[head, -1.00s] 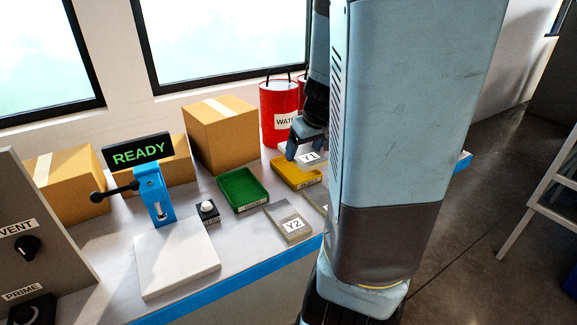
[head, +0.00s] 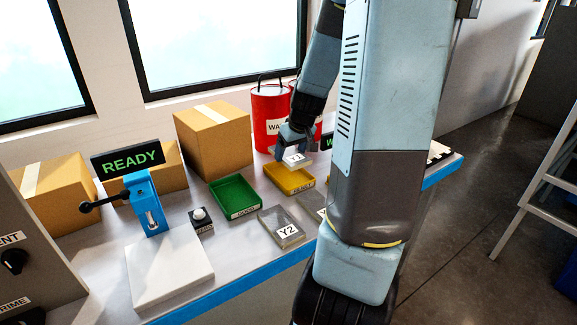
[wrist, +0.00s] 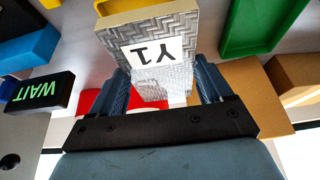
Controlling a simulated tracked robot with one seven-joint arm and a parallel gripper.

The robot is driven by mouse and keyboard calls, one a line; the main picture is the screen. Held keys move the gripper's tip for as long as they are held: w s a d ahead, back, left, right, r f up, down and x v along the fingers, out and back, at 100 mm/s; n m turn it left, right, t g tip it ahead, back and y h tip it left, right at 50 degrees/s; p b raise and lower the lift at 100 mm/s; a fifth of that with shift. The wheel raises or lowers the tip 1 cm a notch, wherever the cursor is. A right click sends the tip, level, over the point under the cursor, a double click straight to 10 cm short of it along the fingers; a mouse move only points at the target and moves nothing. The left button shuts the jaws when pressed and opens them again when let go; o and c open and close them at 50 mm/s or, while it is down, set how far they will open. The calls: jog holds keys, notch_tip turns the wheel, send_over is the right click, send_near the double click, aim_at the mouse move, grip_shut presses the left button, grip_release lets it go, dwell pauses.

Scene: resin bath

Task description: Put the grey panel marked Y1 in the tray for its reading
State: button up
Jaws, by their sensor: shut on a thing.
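My gripper (head: 292,148) is shut on the grey panel marked Y1 (head: 297,161). The panel also shows in the wrist view (wrist: 165,32), between the two fingers, with its Y1 label in sight. In the head view the panel appears in the air above the back of the yellow tray (head: 278,187), apart from it. The green tray (head: 234,211) stands to the left of the yellow one and looks empty. Both trays have front labels too small to read surely. A blue device (head: 149,205) bears a display (head: 127,160) reading READY.
Grey panel Y2 (head: 283,228) lies in front of the trays. Another panel (head: 311,203) is partly hidden by my arm. Red buckets (head: 268,105) and cardboard boxes (head: 215,140) stand behind. A WAIT display (wrist: 38,92) shows in the wrist view.

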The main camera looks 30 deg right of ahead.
jog(key=shift+w+d+f, duration=0.3)
jog(key=shift+w+f, duration=0.3)
jog(key=shift+f, duration=0.2)
jog(key=shift+w+d+f, duration=0.25)
jog(key=shift+w+f, duration=0.4)
jog(key=shift+f, duration=0.2)
jog(key=shift+w+d+f, duration=0.3)
jog(key=shift+w+f, duration=0.3)
jog(key=shift+f, duration=1.8)
jog(key=shift+f, duration=0.6)
jog(key=o, duration=1.1)
jog(key=shift+w+r, duration=0.1)
jog(key=shift+r, duration=0.05)
